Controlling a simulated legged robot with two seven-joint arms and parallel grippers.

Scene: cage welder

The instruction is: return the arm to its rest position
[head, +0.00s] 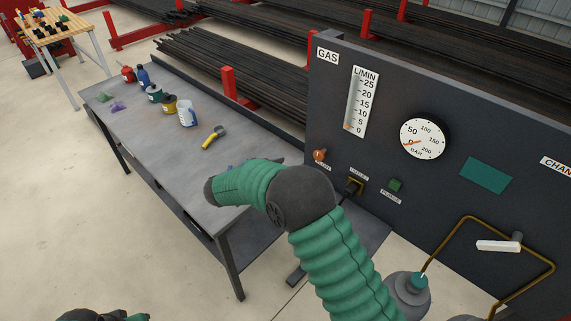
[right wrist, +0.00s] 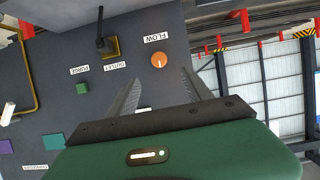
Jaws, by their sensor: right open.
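My right arm (head: 335,255) reaches up from the bottom of the head view and bends left over the near end of the table. Its gripper is mostly hidden behind the arm there. In the right wrist view my right gripper (right wrist: 160,78) is open, with nothing between its two fingers. Its fingers point toward the gas panel (right wrist: 45,60), apart from the orange FLOW knob (right wrist: 159,60). The knob also shows in the head view (head: 320,155). A dark and green part of my left arm (head: 100,315) shows at the bottom left edge; its gripper does not show.
The gas panel (head: 440,75) stands at the right, with a gauge (head: 423,138), a green PURGE button (head: 395,184) and an OUTLET fitting (head: 355,186). A grey table (head: 165,150) holds bottles and a yellow-handled tool (head: 213,137).

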